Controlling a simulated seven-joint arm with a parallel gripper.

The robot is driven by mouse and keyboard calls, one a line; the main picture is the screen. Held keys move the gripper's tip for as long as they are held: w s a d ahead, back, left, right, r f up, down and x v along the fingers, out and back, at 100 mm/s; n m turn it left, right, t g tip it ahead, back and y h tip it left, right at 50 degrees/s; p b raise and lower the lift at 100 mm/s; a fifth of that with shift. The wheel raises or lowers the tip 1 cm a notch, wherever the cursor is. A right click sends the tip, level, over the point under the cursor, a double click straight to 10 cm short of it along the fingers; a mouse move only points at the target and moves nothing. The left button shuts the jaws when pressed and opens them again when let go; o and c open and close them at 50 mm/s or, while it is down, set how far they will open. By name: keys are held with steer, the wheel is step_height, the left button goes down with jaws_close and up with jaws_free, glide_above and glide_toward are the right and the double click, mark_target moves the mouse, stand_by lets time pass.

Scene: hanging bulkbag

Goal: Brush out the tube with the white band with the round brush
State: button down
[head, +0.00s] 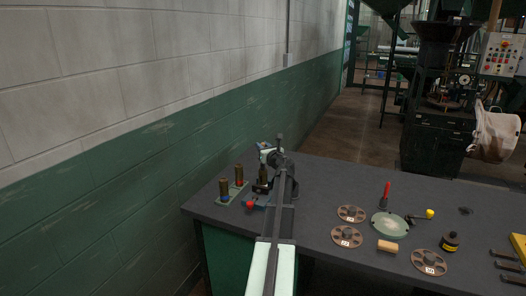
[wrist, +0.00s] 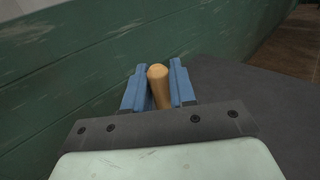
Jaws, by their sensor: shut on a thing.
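My gripper (wrist: 158,88) has its blue fingers shut on a light wooden handle (wrist: 159,84), which stands between them in the wrist view. The handle looks like that of the round brush; its bristles are hidden. In the head view, two brass-coloured tubes, one with a blue band (head: 224,190) and one with a red band (head: 239,175), stand on a pale green rack (head: 234,195). Another dark brass-coloured upright piece (head: 263,173) shows beside my arm's end. I cannot make out a white band on it, nor whether the brush is in it.
The dark table (head: 325,185) runs to the right. On it are several brown discs (head: 352,213), a pale green round dish (head: 388,225), a red-topped tool (head: 386,194), a wooden block (head: 387,246) and a dark bottle (head: 450,241). A green-and-white wall (head: 130,170) stands close at left.

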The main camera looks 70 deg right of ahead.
steer(key=shift+r, duration=3.6)
